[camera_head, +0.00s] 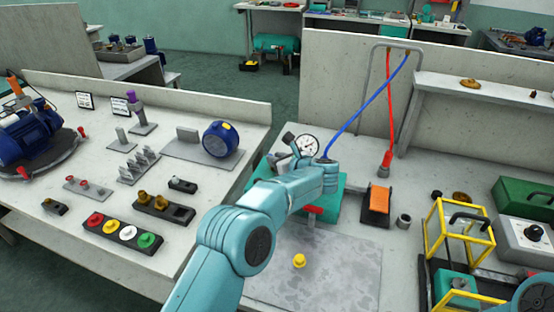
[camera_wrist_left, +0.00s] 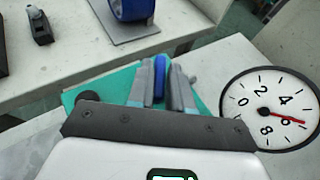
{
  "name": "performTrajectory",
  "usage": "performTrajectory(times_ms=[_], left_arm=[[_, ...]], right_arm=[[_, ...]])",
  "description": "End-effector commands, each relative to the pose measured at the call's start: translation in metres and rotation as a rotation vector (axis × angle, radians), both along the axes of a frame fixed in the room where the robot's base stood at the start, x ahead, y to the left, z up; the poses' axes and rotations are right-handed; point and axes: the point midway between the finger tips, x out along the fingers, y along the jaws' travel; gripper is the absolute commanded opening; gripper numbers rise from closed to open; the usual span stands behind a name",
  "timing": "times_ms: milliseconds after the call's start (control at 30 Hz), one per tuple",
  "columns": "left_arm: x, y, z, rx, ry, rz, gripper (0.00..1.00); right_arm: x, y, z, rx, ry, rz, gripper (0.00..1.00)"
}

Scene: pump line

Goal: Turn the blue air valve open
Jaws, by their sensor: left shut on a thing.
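My left gripper (camera_wrist_left: 161,82) is shut on the blue valve handle (camera_wrist_left: 160,64), which shows as a narrow blue piece between its two grey fingers in the left wrist view. In the head view my left arm reaches over the teal base plate (camera_head: 335,205), and its hand hides the valve and the fingertips. A round white pressure gauge (camera_head: 306,145) stands just behind the hand. In the left wrist view the gauge (camera_wrist_left: 270,108) is at the right, its red needle near 6. My right gripper is not in view.
A blue hose (camera_head: 368,106) and a red hose (camera_head: 389,110) hang from a pipe frame behind the hand. An orange-topped pedal (camera_head: 378,199) and a yellow frame (camera_head: 463,231) stand to the right. A yellow knob (camera_head: 299,261) sits on the grey mat (camera_head: 345,270) in front.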

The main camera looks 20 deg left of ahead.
Motion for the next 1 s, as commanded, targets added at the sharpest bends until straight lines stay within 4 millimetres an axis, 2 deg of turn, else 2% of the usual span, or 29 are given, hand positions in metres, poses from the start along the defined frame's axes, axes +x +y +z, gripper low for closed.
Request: performTrajectory(times_ms=[167,200,233,533,667,1000], left_arm=[[0.000,0.001,0.001,0.002,-0.003,0.000,0.00],[0.000,0.001,0.001,0.002,-0.003,0.000,0.29],[0.000,0.001,0.001,0.002,-0.003,0.000,0.39],[0.000,0.000,0.001,0.001,-0.002,-0.001,0.40],[-0.006,-0.009,0.006,0.001,-0.002,-0.004,0.40],[-0.056,-0.071,0.038,0.000,-0.004,-0.005,0.40]], right_arm=[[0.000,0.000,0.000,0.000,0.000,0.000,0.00],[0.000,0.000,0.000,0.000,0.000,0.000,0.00],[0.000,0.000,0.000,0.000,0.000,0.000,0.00],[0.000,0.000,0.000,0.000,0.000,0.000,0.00],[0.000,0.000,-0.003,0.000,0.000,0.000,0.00],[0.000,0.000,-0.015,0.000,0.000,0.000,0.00]])
